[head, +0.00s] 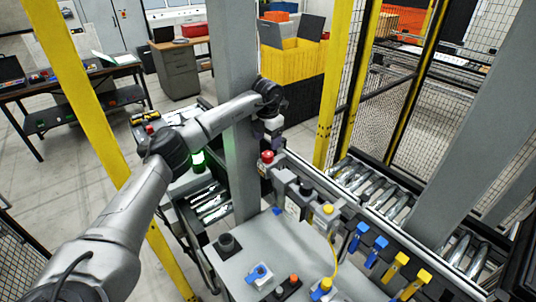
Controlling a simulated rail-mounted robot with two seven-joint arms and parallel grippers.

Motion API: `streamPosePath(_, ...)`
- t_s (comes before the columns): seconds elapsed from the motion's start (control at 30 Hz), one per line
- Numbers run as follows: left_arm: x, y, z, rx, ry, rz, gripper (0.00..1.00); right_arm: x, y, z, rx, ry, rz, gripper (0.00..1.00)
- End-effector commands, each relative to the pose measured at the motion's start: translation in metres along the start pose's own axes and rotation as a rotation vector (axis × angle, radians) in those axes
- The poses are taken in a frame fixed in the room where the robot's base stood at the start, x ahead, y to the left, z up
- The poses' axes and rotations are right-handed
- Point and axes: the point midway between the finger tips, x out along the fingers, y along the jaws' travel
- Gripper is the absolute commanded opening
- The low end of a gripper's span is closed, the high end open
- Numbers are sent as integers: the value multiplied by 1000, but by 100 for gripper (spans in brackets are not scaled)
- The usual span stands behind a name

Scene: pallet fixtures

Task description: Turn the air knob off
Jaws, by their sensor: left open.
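My left arm reaches in from the lower left and bends down beside the grey post. My left gripper (271,138) points down, open, just above a red knob (267,157) on a grey unit at the near edge of the conveyor. I cannot tell whether the fingers touch the red knob. To its right along the same rail are a black knob (306,188) and a yellow knob (328,209) with a yellow hose. No label shows which one is the air knob. My right gripper is not in view.
A grey table (240,285) below holds a dark round knob (227,243), a blue-handled part (259,273) and a black button box (288,287). Blue valves (361,230) and yellow valves (400,259) line the rail. The grey post (240,60) stands close beside my forearm.

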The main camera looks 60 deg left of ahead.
Motion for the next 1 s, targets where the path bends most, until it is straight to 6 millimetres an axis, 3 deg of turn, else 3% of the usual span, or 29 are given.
streamPosePath(0.2, 36, 0, 0, 1, 2, 1, 69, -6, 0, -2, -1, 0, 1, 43)
streamPosePath(0.4, 58, 0, 0, 1, 1, 1, 69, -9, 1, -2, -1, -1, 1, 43)
streamPosePath(0.9, 69, 0, 0, 2, -1, 0, 69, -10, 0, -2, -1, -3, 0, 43)
streamPosePath(1.0, 69, 0, 0, 2, -1, 0, 61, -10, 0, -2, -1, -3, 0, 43)
